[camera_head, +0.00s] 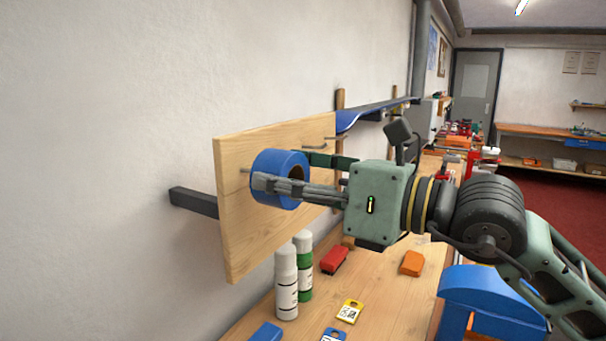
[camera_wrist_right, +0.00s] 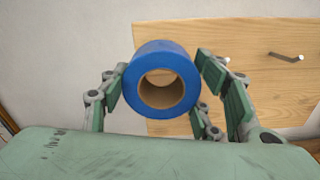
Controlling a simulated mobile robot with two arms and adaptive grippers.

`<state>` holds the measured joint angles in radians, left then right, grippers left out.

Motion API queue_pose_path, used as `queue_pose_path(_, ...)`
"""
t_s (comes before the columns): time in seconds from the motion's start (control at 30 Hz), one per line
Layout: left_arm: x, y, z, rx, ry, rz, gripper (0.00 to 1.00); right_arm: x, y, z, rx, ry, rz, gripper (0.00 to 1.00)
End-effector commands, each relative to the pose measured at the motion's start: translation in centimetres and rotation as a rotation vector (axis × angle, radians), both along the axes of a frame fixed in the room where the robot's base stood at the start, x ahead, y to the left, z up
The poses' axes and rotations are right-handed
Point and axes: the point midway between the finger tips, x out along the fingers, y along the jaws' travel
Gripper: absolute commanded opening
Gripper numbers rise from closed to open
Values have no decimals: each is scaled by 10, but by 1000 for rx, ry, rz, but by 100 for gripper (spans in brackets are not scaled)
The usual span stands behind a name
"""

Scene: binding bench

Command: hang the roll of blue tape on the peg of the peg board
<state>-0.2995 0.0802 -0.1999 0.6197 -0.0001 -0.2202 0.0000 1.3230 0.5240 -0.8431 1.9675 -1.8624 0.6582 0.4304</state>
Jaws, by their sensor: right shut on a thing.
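The roll of blue tape (camera_head: 268,170) has a brown core and sits in front of the wooden peg board (camera_head: 228,240). My right gripper (camera_head: 292,172) is shut on the roll, with a finger on either side. The roll also shows between the fingers in the right wrist view (camera_wrist_right: 163,55), its hole facing that camera. Another peg (camera_head: 325,137) stands apart at upper right, and one shows in the wrist view (camera_wrist_right: 287,57). My left gripper is not in view.
Below are a white bottle (camera_head: 286,285), a green-and-white bottle (camera_head: 304,262), a red block (camera_head: 335,260), an orange block (camera_head: 412,263) and a yellow tag (camera_head: 350,311). A blue bin (camera_head: 480,283) is at lower right. A dark bracket (camera_head: 193,202) juts from the wall left of the board.

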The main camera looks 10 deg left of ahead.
Motion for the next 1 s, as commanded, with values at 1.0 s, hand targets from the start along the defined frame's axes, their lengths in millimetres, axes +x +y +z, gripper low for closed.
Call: queue_pose_path(1.0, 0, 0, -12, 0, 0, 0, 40, 17, 41, -14, -3, 2, 0, 29)
